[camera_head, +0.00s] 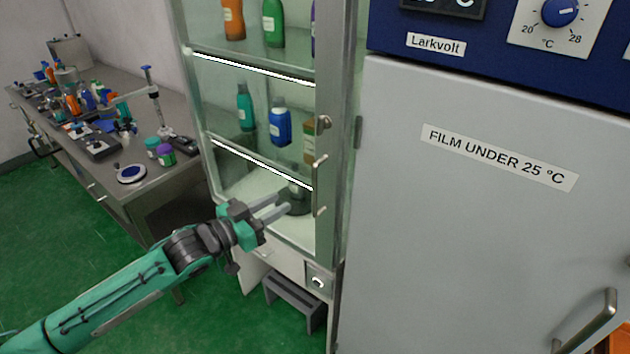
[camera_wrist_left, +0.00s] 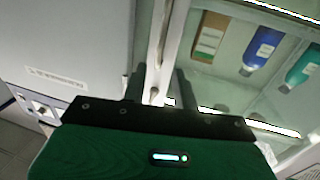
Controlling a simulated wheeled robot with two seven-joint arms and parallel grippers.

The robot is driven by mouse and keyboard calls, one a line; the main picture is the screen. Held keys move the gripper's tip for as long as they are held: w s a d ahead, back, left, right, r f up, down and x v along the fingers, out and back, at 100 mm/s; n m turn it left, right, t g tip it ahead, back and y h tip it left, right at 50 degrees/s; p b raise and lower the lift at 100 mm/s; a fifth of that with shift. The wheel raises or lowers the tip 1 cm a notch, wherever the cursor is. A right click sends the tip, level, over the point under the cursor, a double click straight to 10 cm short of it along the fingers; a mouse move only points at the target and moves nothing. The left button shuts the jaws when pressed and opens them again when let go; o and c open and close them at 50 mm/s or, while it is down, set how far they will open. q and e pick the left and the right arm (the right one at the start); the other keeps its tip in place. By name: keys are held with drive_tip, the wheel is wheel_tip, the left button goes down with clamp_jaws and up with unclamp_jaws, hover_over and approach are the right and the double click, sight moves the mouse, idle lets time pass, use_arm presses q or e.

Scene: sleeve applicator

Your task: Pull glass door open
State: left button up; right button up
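The glass door (camera_head: 228,167) of the tall display cabinet looks shut, with bottles showing behind it. Its slim vertical handle (camera_head: 319,186) is on the right frame of the door, with a round lock or knob above it. My left gripper (camera_head: 282,205) is open and empty, in front of the lower part of the door, with its fingers pointing towards the handle. In the head view the fingertips are a little left of the handle and apart from it. In the left wrist view the handle (camera_wrist_left: 160,55) shows between the two fingers. My right gripper is out of view.
A grey-white cabinet (camera_head: 480,220) labelled "FILM UNDER 25 °C" stands close on the right, with its own bar handle (camera_head: 590,325). A small step stool (camera_head: 294,300) is below the glass cabinet. A cluttered workbench (camera_head: 190,188) stands at left, with open green floor in front.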

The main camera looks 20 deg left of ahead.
sight(313, 183)
use_arm(q)
drive_tip(key=p+x, duration=0.3)
drive_tip(key=x, duration=0.8)
drive_tip(key=shift+w+d, duration=0.15)
drive_tip(key=shift+w, duration=0.2)
drive_tip(key=shift+w+d, duration=0.1)
clamp_jaws()
